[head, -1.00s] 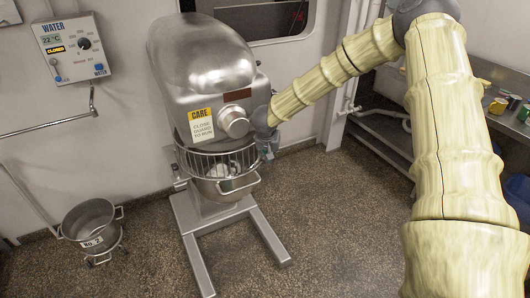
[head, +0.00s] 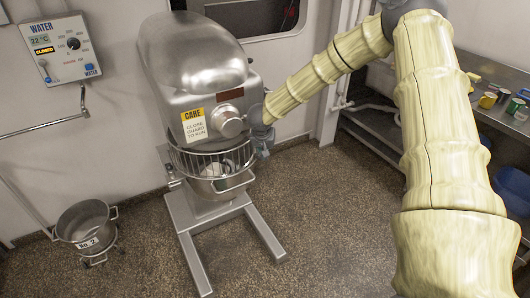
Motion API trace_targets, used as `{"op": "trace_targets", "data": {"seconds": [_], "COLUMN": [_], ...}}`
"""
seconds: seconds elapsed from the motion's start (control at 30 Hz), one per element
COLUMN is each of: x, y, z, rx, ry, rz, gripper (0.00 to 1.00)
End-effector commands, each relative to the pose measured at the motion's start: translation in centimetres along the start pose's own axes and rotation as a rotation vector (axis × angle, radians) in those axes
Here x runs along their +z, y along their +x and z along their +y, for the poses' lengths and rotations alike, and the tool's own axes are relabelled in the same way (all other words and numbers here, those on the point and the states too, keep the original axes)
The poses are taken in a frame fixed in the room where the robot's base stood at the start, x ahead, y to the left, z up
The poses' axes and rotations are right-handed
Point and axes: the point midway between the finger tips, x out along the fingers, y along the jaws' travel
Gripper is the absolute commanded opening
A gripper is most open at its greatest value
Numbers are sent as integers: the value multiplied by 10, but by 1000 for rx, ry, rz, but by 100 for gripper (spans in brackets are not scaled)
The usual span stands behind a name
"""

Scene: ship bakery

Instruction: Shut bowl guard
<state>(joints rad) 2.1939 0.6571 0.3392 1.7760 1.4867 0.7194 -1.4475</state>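The mixer (head: 195,70) stands against the back wall, with a yellow and white "CARE, close guard to run" sign on its front. Its wire bowl guard (head: 208,160) sits around the top of the steel bowl (head: 222,184), under the mixer head. The front bars span the bowl's rim; I cannot tell whether the guard is fully shut. My gripper (head: 262,148) is at the right side of the guard, beside the mixer head and pointing down. It is small and partly dark in this view. Whether its fingers touch the guard or are open cannot be seen.
A pot (head: 87,226) on a wheeled stand is on the floor at left. A water panel (head: 65,47) and a rail (head: 45,126) are on the wall. A steel counter (head: 490,112) with small containers is at right. The floor in front is clear.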

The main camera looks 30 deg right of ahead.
Motion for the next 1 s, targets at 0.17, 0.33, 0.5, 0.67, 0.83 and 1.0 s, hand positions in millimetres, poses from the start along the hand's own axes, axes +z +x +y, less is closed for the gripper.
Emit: {"op": "trace_targets", "data": {"seconds": [0.17,0.33,0.5,0.67,0.83,1.0], "x": [20,29,29,30,29,29], "y": [-11,-23,-44,-63,-84,-100], "z": [-5,-6,-5,-4,-4,-3], "rx": [0,-3,-3,-3,-3,-3], "ry": [-9,-5,-5,-6,-6,-4], "rz": [-4,-2,-2,-3,-3,-4], "gripper": [0,0,0,0,0,0]}}
